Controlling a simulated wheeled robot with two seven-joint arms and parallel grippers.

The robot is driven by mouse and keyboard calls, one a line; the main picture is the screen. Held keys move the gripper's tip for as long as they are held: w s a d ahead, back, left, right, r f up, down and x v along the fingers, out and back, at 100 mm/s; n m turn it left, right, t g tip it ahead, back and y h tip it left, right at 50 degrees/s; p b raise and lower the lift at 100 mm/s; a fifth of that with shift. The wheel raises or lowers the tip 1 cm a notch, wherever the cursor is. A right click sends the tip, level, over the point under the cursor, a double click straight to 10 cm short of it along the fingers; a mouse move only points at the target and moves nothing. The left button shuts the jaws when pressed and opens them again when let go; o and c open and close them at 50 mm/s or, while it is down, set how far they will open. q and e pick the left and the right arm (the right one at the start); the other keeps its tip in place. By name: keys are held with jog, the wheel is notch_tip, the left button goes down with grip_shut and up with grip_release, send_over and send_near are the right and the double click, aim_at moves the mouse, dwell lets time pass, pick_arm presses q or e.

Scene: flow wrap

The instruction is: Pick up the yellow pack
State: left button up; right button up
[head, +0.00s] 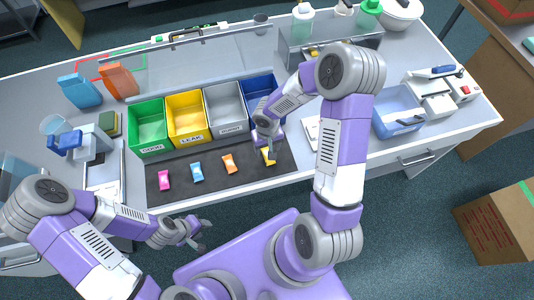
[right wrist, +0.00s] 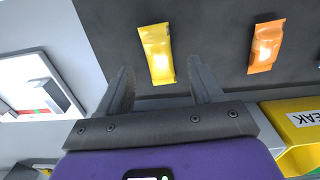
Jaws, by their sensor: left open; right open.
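The yellow pack (head: 268,157) lies on the dark mat (head: 215,187) at its right end, just below my right gripper (head: 268,147) in the head view. In the right wrist view the yellow pack (right wrist: 158,53) lies flat, beyond and between the two open fingertips of my right gripper (right wrist: 163,72). The fingers are open and nothing is seen held in them. My left gripper (head: 203,234) is open and empty, in front of the table's near edge.
An orange pack (head: 229,163), a blue pack (head: 196,172) and a pink pack (head: 164,180) lie on the mat. Behind it stand green (head: 148,146), yellow (head: 186,136), grey (head: 224,128) and blue (head: 276,95) bins. A light blue tray (head: 383,129) stands to the right.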

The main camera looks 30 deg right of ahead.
notch_tip(320, 180, down, 3)
jog(key=shift+f, duration=0.2)
jog(key=shift+c, duration=0.3)
jog(key=c, duration=1.1)
